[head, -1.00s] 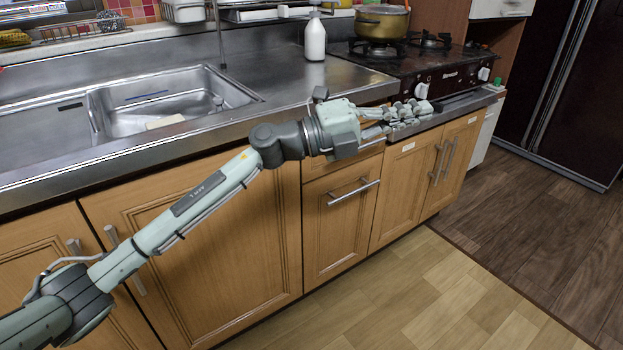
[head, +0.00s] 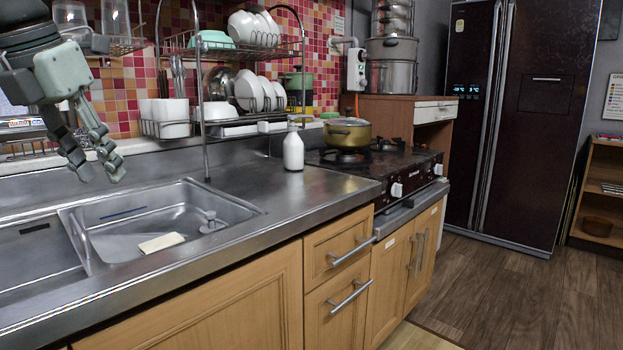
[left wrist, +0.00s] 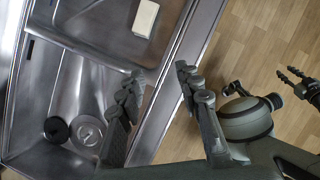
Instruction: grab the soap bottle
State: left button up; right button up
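The soap bottle (head: 293,150) is white with a narrow neck and stands upright on the steel counter, between the sink and the stove. My left gripper (head: 102,176) hangs at the upper left of the head view, fingers pointing down, well to the left of the bottle. In the left wrist view its two fingers (left wrist: 158,72) are spread with nothing between them, over the sink's front edge. The bottle is not in that view. My right gripper (left wrist: 286,72) shows small at the right edge of the left wrist view, its fingers apart, over the floor.
The sink (head: 150,222) holds a pale block (head: 161,243). A dish rack (head: 236,42) with bowls and plates stands behind the counter. A pot (head: 347,134) sits on the stove (head: 372,168) right of the bottle. The counter before the bottle is clear.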

aim_at(294, 149)
jog(key=i+l+u, duration=0.1)
jog(key=i+l, duration=0.2)
jog(key=i+l+u, duration=0.15)
jog(key=i+l, duration=0.15)
jog(key=l, duration=0.15)
jog(key=i+l+u, duration=0.1)
jog(key=i+l, duration=0.15)
jog(key=l, duration=0.15)
jog(key=i+l+u, duration=0.15)
jog(key=l, duration=0.3)
jog(key=i+l+u, duration=0.1)
jog(key=i+l, duration=0.25)
jog(key=l, duration=0.15)
jog(key=i+l+u, duration=0.15)
jog(key=l, duration=0.3)
jog(key=i+l+u, duration=0.1)
jog(key=i+l, duration=0.15)
jog(key=l, duration=0.25)
jog(key=i+l+u, duration=0.15)
jog(key=l, duration=0.4)
